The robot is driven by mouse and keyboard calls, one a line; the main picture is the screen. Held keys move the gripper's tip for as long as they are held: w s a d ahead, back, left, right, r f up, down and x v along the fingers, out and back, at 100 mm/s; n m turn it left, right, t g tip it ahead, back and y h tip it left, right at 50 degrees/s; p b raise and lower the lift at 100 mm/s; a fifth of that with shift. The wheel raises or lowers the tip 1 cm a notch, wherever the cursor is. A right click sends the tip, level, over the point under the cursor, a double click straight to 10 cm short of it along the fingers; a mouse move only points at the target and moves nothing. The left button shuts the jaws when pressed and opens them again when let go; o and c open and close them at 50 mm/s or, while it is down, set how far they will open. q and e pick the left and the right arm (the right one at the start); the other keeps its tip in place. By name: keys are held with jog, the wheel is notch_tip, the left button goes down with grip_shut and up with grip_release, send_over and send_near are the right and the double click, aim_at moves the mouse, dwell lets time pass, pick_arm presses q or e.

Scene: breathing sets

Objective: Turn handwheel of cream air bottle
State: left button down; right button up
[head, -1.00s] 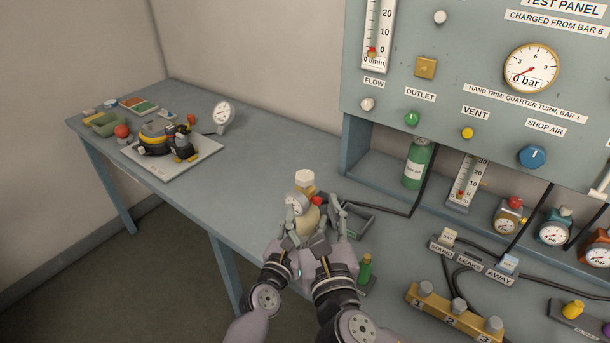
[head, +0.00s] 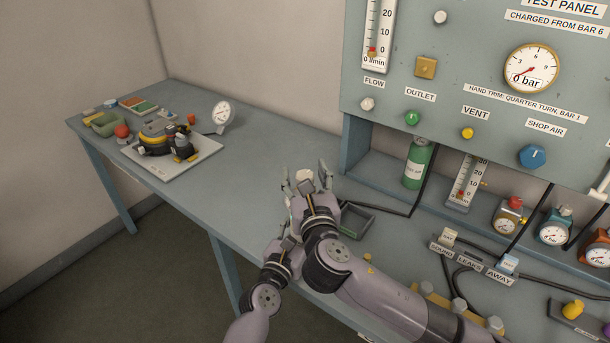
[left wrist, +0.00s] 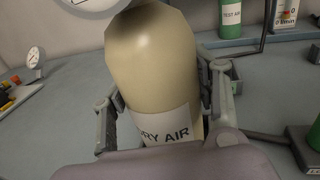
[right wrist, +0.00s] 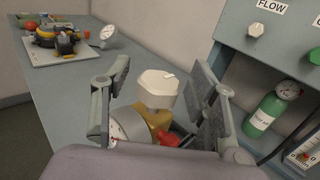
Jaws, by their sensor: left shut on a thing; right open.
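The cream air bottle (left wrist: 152,70), labelled "DRY AIR", stands on the bench and fills the middle of the left wrist view. My left gripper (left wrist: 165,100) is shut on its body, one finger on each side. The bottle's cream handwheel (right wrist: 157,88) shows in the right wrist view on top of a brass valve (right wrist: 155,118), with a gauge (right wrist: 130,128) and a red knob (right wrist: 170,140) beside it. My right gripper (right wrist: 165,92) is open, its fingers on either side of the handwheel. In the head view my right gripper (head: 308,185) hides most of the bottle.
A green "TEST AIR" bottle (head: 417,165) stands under the test panel (head: 450,60). A small open tray (head: 356,222) lies just right of my grippers. A breathing set on a white board (head: 190,160) and a gauge (head: 222,114) sit at the left. The bench between is clear.

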jog(key=c, duration=1.2)
